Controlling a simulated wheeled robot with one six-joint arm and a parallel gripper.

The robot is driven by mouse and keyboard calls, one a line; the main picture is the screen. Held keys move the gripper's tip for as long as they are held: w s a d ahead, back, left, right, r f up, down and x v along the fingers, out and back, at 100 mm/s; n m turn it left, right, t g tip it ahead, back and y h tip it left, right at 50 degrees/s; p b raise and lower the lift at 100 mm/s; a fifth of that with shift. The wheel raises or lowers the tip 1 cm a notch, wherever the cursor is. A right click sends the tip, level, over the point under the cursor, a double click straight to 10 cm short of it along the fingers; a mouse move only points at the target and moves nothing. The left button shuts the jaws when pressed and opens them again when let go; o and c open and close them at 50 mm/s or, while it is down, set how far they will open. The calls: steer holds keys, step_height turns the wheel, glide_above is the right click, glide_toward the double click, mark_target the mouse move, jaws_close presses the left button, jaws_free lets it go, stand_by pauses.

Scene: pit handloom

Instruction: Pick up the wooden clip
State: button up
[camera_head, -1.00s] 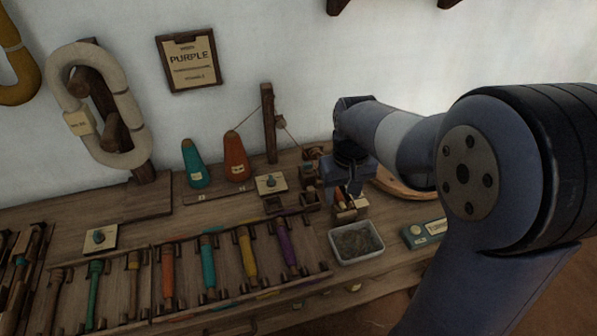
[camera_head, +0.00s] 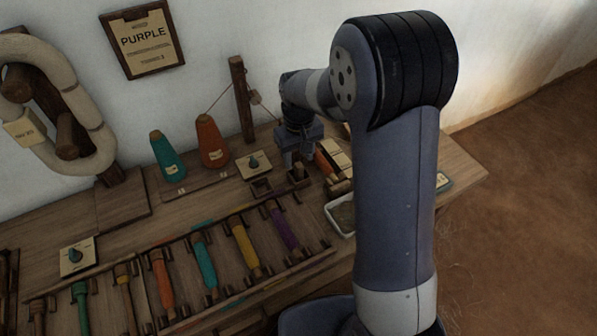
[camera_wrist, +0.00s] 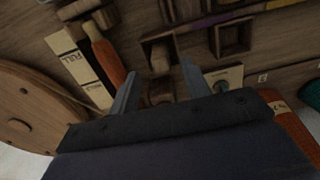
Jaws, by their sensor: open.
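My gripper (camera_head: 297,158) is over the back part of the bench, above small wooden open boxes. In the wrist view its two grey fingers (camera_wrist: 160,88) are apart with nothing held. A small rounded brown wooden piece (camera_wrist: 160,61), possibly the wooden clip, lies in a square compartment just beyond the fingertips. Another dark brown wooden piece (camera_wrist: 161,92) shows between the fingers, partly hidden by the gripper body. I cannot tell for sure which is the clip. In the head view the gripper hides much of this spot.
An empty wooden compartment (camera_wrist: 233,37) sits beside. An orange-handled tool (camera_wrist: 108,62) and a "FULL" card (camera_wrist: 76,66) lie left, near a round wooden board (camera_wrist: 30,112). Teal (camera_head: 167,157) and orange cones (camera_head: 211,142) stand left of the gripper. A rack of coloured bobbins (camera_head: 243,250) lies in front.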

mark_target(299, 164)
step_height(299, 164, down, 4)
steer(key=shift+s+r, duration=0.15)
steer(key=shift+r, duration=0.1)
jaws_close()
stand_by(0.3)
steer(key=shift+r, duration=0.1)
